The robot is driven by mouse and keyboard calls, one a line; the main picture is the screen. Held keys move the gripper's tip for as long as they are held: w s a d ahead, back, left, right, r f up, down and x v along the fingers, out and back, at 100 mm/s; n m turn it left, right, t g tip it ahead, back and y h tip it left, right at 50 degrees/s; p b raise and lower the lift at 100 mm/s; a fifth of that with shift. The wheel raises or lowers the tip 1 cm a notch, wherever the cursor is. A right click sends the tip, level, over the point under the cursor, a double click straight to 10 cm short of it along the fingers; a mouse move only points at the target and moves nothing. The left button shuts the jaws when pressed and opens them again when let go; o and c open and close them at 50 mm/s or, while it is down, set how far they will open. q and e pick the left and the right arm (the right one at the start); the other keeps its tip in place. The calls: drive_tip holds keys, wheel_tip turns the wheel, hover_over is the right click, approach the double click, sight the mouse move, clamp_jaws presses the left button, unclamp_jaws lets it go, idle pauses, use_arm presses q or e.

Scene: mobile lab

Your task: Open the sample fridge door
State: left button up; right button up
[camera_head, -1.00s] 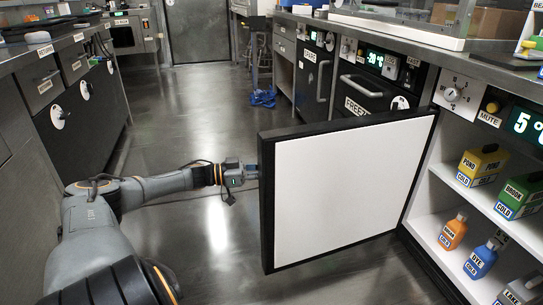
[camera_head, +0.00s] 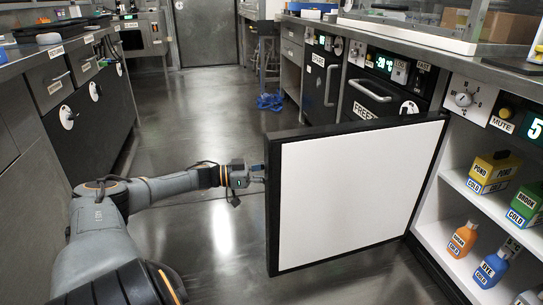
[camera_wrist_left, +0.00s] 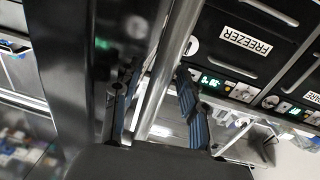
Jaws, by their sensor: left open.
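The sample fridge door (camera_head: 350,200) stands wide open, its white inner panel and black rim facing me in the head view. The fridge interior (camera_head: 430,222) shows at the right, with bottles on its shelves. My left gripper (camera_head: 258,174) is at the door's free left edge, its fingertips partly hidden by the edge. In the left wrist view, the two dark fingers (camera_wrist_left: 158,112) are open, one on each side of a silver handle bar (camera_wrist_left: 160,85) on a dark door face. I cannot tell whether they touch the bar. My right gripper is out of view.
A black freezer drawer (camera_head: 375,97) and counters line the right side behind the door. Cabinets with drawers (camera_head: 65,88) line the left. A blue object (camera_head: 269,101) lies on the floor farther back. The floor aisle (camera_head: 200,110) between is clear.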

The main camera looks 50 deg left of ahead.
use_arm(q)
drive_tip(key=v, duration=1.2)
drive_tip(key=shift+s, duration=0.1)
idle(0.6)
